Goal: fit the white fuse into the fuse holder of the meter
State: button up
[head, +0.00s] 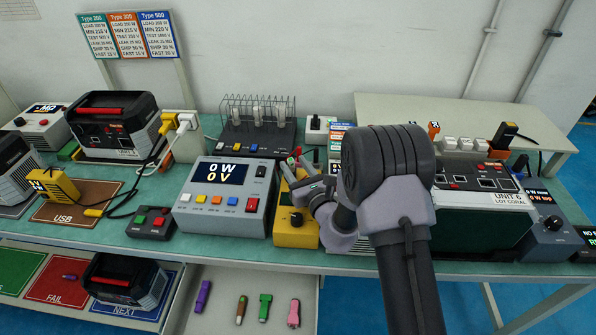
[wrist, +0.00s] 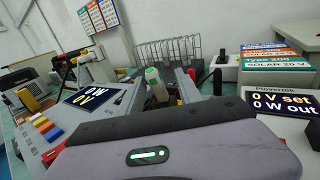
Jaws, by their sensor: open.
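The meter (head: 222,198) is a grey box reading 0 W and 0 V, left of centre in the head view. Its display also shows at the left of the wrist view (wrist: 95,98). A small black fitting (head: 262,171) sits beside its display; I cannot tell whether it is the fuse holder. My gripper (head: 304,178) is open, right of the meter, over the back part of a yellow box (head: 296,233). I cannot make out the white fuse for certain.
A wire rack (head: 258,105) with white cylinders stands behind. A small button box (head: 150,221) is left of the meter. UNIT 6 (head: 480,215) is right of my arm. An open drawer (head: 222,310) below holds several coloured sticks. Some green bench top is clear behind the meter.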

jog(key=s+d+r+p, duration=0.1)
jog(key=s+d+r, duration=0.1)
jog(key=s, duration=0.5)
jog(key=s+d+r+p, duration=0.1)
jog(key=s+d+r, duration=0.1)
jog(key=s, duration=0.6)
jog(key=shift+s+d+r+p, duration=0.15)
jog(key=shift+s+r+p, duration=0.05)
jog(key=shift+r+p, duration=0.25)
